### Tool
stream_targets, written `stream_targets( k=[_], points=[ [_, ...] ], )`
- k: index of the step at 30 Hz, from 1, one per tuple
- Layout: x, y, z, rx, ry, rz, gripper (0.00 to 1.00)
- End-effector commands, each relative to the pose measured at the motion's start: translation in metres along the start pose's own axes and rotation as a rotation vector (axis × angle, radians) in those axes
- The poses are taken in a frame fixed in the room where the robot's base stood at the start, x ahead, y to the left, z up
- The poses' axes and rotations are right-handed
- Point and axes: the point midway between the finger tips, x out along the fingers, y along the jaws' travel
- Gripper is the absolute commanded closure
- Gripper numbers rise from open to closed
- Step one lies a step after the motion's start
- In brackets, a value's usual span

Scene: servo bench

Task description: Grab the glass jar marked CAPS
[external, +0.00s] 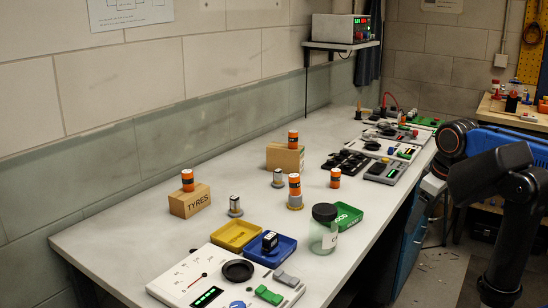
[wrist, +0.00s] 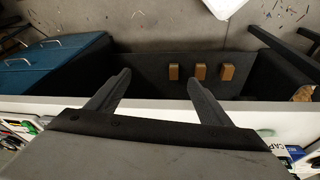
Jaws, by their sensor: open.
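The glass jar (external: 323,235) stands upright on the bench in the external view. It is clear with a black lid, and its white label is turned mostly aside. In the wrist view a white label reading CAP (wrist: 276,149) shows at the lower right, partly cut off by my gripper's body. My gripper (wrist: 156,76) is open, with nothing between its two dark fingers. They point over the bench's front edge toward the floor. In the external view my gripper is off the bench's right edge, apart from the jar and farther back along the bench.
A green tray (external: 347,213) stands close beside the jar, with a blue tray (external: 271,252) and a yellow tray (external: 236,234) to its left. Orange cylinders and small metal pieces stand behind. A white panel (external: 190,276) lies in front. A blue cabinet (wrist: 50,62) is below the bench.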

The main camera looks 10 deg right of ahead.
Motion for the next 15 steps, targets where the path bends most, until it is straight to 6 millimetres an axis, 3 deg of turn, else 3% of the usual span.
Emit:
stream_targets(
  k=[1, 6, 15],
  points=[
    [-0.010, -0.009, -0.017, -0.064, -0.011, -0.014, 0.27],
    [-0.042, -0.040, -0.062, -0.268, -0.049, -0.056, 0.27],
    [-0.096, -0.113, -0.128, -0.631, -0.111, -0.126, 0.27]
  ],
)
